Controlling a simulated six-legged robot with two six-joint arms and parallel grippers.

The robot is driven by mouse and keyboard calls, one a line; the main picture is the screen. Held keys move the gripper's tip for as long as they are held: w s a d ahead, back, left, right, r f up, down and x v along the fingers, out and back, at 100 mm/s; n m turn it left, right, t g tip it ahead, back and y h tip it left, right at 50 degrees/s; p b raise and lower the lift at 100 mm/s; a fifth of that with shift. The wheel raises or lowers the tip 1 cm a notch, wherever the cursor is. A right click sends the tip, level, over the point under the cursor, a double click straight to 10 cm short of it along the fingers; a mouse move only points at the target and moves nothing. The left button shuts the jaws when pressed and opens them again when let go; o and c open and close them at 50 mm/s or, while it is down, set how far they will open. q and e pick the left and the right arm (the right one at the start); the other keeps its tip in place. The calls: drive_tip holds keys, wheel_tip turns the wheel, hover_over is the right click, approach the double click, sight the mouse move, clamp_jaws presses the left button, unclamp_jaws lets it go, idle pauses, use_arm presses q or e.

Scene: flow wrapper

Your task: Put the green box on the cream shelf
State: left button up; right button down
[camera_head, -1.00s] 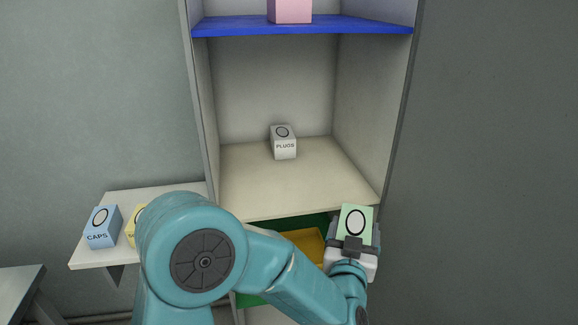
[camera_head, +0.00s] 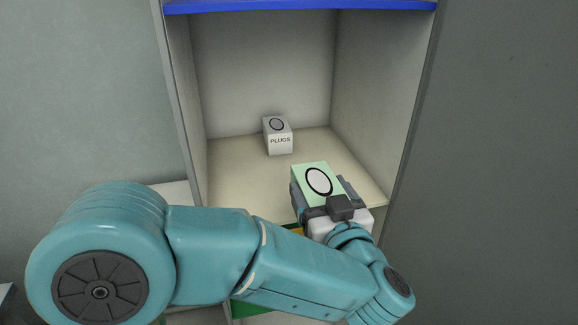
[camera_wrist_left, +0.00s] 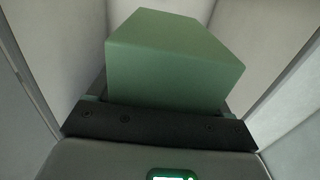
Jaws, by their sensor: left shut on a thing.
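The green box (camera_head: 318,182) has a black ring on its top face. My left gripper (camera_head: 325,195) is shut on it, and the box also fills the middle of the left wrist view (camera_wrist_left: 172,65). In the head view the box overlaps the front right part of the cream shelf (camera_head: 235,178); I cannot tell whether it touches the shelf. The gripper and wrist hide part of the shelf's front edge. My right gripper is not in view.
A white box marked PLUGS (camera_head: 279,137) stands at the back of the cream shelf. A blue shelf (camera_head: 300,6) is above. Cabinet walls (camera_head: 385,100) close both sides. The left half of the cream shelf is clear; a lower green shelf (camera_head: 252,308) shows below.

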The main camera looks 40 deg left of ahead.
use_arm(q)
drive_tip(key=p+x, duration=0.2)
drive_tip(key=x, duration=1.4)
wheel_tip(320, 180, down, 7)
drive_tip(key=shift+w+r+b, duration=0.15)
drive_tip(key=shift+r+b, duration=0.1)
drive_tip(key=shift+b, duration=0.2)
drive_tip(key=shift+w+a+f, duration=0.1)
drive_tip(key=shift+a+f, duration=0.05)
drive_tip(key=shift+f, duration=0.05)
